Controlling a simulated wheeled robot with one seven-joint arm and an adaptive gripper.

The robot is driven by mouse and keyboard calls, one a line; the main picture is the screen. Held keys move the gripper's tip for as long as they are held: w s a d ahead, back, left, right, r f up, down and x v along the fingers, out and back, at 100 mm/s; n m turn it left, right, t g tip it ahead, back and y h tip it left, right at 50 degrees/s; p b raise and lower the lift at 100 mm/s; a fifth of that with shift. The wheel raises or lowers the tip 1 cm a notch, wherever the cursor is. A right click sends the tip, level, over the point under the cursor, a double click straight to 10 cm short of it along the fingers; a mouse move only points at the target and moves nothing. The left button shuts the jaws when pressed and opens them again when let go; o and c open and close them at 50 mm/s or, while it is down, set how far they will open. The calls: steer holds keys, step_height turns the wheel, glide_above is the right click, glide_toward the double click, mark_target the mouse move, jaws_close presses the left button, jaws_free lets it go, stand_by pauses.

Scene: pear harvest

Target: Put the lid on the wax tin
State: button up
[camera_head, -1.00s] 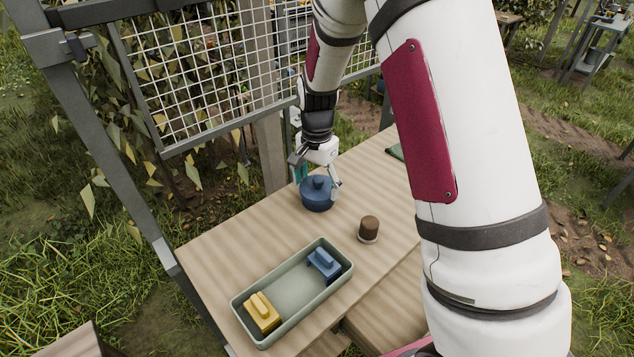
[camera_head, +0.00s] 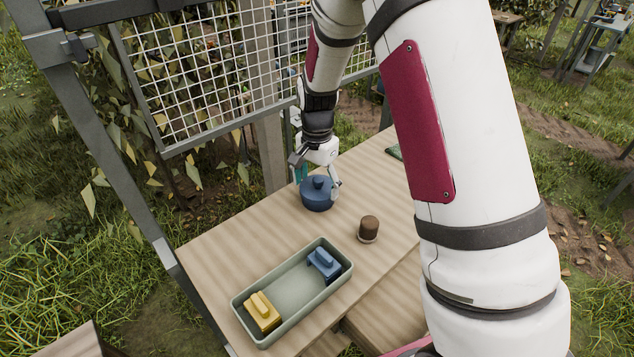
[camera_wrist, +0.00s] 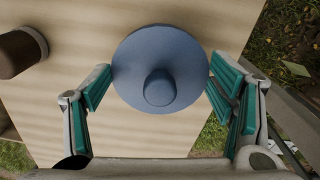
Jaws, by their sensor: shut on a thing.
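The blue wax tin (camera_head: 316,204) stands upright on the wooden table, with the blue round lid (camera_head: 319,187) at its top. In the wrist view the lid (camera_wrist: 190,65) is a broad disc with a central knob and hides the tin below. My gripper (camera_head: 318,181) points down over the tin. Its teal-padded fingers, also in the wrist view (camera_wrist: 160,88), are on opposite sides of the lid and shut on its rim. The lid looks level on the tin, but I cannot tell whether it is fully seated.
A brown cylinder on a pale round base (camera_head: 368,229) stands right of the tin. A pale green tray (camera_head: 292,323) in front holds a yellow block (camera_head: 262,313) and a blue block (camera_head: 323,264). A wire mesh panel (camera_head: 215,75) rises behind the table. Bare tabletop lies left of the tin.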

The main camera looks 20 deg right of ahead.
mark_target(317, 180)
steer(key=shift+f, duration=0.55)
steer(key=o, duration=0.7)
steer(key=shift+r+p, duration=2.05)
steer(key=shift+r, duration=3.45)
